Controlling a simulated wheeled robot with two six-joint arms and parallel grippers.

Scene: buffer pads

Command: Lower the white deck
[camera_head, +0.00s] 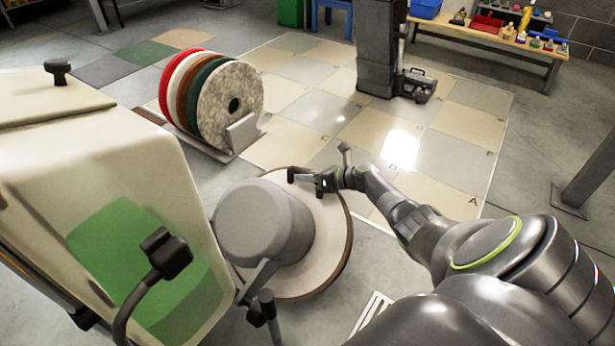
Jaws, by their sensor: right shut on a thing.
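The white deck (328,236) is a round cream disc with a brown rim, around a grey motor housing (265,222) at the bottom centre. It appears tilted, but I cannot tell how far its edge is off the floor. My right gripper (306,179) is at the far edge of the deck, its dark fingers shut on that edge. The fingers hide the exact contact. My left gripper is not in view.
A large cream machine body with a green panel (130,250) fills the left. A rack of coloured round pads (225,100) stands behind. A grey post (376,50) rises from the tiled floor. A bench (490,40) with small items is at back right.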

